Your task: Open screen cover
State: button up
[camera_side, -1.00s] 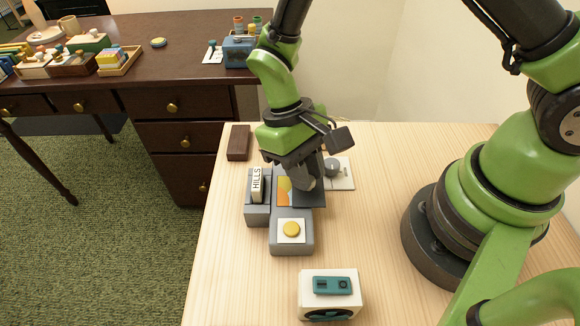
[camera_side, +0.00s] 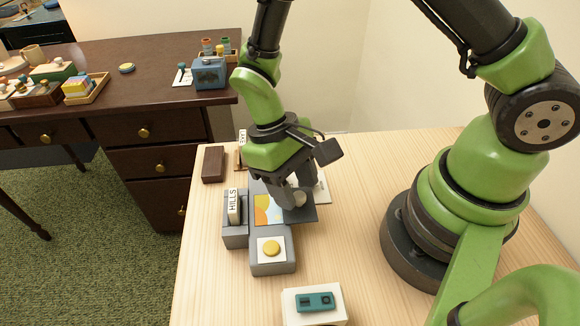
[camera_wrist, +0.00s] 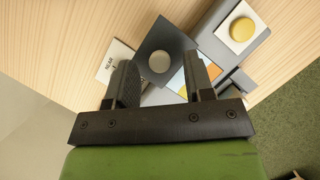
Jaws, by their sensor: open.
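The screen cover is a dark flat plate (camera_side: 302,215) with a pale round knob (camera_side: 299,199) on the grey console (camera_side: 272,262). It sits shifted to the right, overhanging the console, and part of the colourful screen (camera_side: 264,208) shows on its left. In the wrist view the plate (camera_wrist: 147,38) and knob (camera_wrist: 160,62) lie ahead of the jaws, with a strip of screen (camera_wrist: 178,80) beside it. My gripper (camera_side: 292,198) is open and low over the cover, one finger to each side of the knob. I cannot tell whether the fingers touch it.
A yellow button (camera_side: 271,248) is at the console's front. A card marked HILLS (camera_side: 234,206) stands in a grey holder on the left. A white box with a teal top (camera_side: 315,301) is in front. A brown block (camera_side: 213,164) lies behind.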

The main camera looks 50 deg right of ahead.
jog(key=v, duration=0.9)
jog(key=shift+r, duration=0.25)
jog(key=shift+w, duration=0.1)
jog(key=s+d+r+m+t+y, duration=0.1)
jog(key=s+d+r+m+t, duration=0.1)
jog(key=s+r+t, duration=0.3)
jog(key=s+d+r+m+t+y, duration=0.1)
jog(key=s+d+r+t, duration=0.4)
jog(key=r, duration=0.6)
jog(key=shift+s+m+t, duration=0.4)
jog(key=shift+m+t, duration=0.1)
jog(key=shift+t, duration=0.4)
